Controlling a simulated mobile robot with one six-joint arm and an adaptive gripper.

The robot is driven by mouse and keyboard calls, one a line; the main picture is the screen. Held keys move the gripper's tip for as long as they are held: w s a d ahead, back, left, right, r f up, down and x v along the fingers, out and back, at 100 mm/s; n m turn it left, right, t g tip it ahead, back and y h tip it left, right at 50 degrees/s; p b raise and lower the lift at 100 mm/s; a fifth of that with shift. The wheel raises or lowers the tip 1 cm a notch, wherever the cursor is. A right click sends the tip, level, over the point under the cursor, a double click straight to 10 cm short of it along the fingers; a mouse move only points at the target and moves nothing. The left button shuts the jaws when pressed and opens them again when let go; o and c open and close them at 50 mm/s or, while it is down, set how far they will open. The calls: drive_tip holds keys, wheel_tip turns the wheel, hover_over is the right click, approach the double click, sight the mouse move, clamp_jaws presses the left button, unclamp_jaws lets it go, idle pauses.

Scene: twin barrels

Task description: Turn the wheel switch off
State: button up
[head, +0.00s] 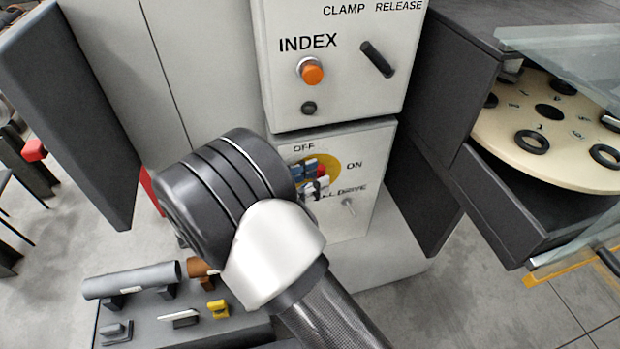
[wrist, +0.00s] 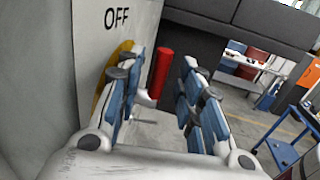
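The wheel switch has a yellow round plate (head: 331,166) on the lower front panel, between the words OFF and ON. Something red shows on it beside my gripper's fingers. My gripper (head: 311,176) is in front of this plate, and my wrist hides its left part. In the wrist view my gripper (wrist: 158,100) is open, with a wide gap between its blue-grey fingers. The yellow plate edge (wrist: 102,90) shows behind the left finger. A red cylinder (wrist: 161,73), apparently the switch handle, stands in the gap, nearer the left finger. I cannot tell whether they touch.
Above are an orange INDEX button (head: 311,71) and a black CLAMP/RELEASE lever (head: 377,59). A dark cabinet with a cream turntable (head: 553,160) stands right. A dark panel (head: 75,95) is left, and a tool bench (head: 180,333) is lower left.

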drive_tip(key=v, duration=1.2)
idle(0.5)
